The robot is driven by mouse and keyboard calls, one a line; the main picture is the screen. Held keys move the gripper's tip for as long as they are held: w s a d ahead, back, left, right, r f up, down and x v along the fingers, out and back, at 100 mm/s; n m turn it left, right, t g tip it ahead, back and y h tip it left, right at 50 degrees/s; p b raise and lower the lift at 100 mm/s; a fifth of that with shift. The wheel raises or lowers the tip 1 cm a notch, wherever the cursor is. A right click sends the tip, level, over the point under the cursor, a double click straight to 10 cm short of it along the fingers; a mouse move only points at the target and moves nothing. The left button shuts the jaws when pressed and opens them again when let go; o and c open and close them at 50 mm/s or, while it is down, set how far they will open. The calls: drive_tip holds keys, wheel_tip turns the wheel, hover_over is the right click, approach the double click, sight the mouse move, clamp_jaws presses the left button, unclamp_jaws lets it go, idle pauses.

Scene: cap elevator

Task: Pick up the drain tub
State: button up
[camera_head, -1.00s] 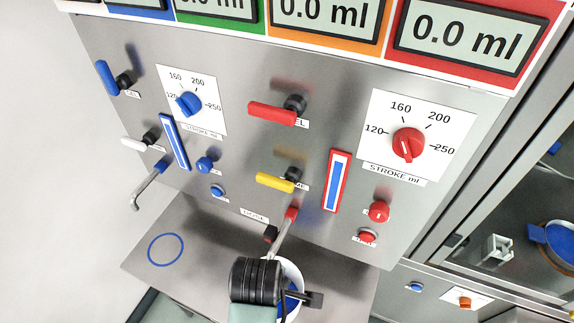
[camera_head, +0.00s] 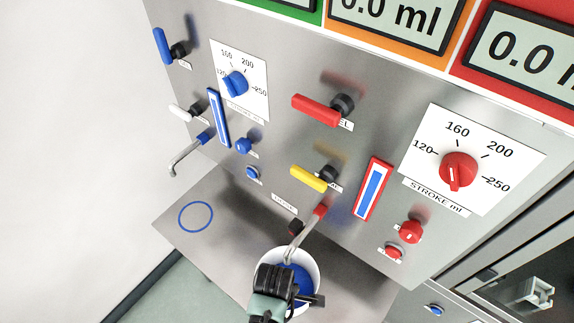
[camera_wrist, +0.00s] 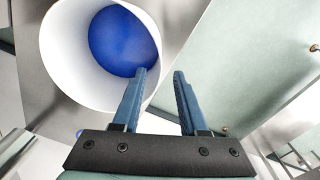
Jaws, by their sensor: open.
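The drain tub (camera_head: 310,264) is a white round tub with blue inside. It stands on the metal shelf under the red-tipped spout, partly hidden by my gripper in the head view. In the wrist view the tub (camera_wrist: 62,65) fills the upper left, its opening facing the camera. My gripper (camera_wrist: 163,72) is open, with two blue fingers apart. The left finger overlaps the tub's near rim in the picture and the right finger is outside it. I cannot tell whether the finger touches the rim. My gripper (camera_head: 300,299) covers the tub's lower left in the head view.
The spout (camera_head: 303,238) comes down over the tub. A second spout (camera_head: 187,156) hangs at the left, above a blue ring (camera_head: 196,216) on the bare shelf (camera_head: 235,222). Red (camera_head: 316,110) and yellow (camera_head: 308,178) levers stick out of the panel above.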

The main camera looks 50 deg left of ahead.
drive_tip(key=shift+w+a+f, duration=0.1)
drive_tip(key=shift+a+f, duration=0.05)
drive_tip(key=shift+f, duration=1.05)
drive_tip(key=shift+a+f, duration=0.1)
drive_tip(key=shift+f, duration=1.05)
clamp_jaws()
drive_tip(key=shift+r, duration=0.1)
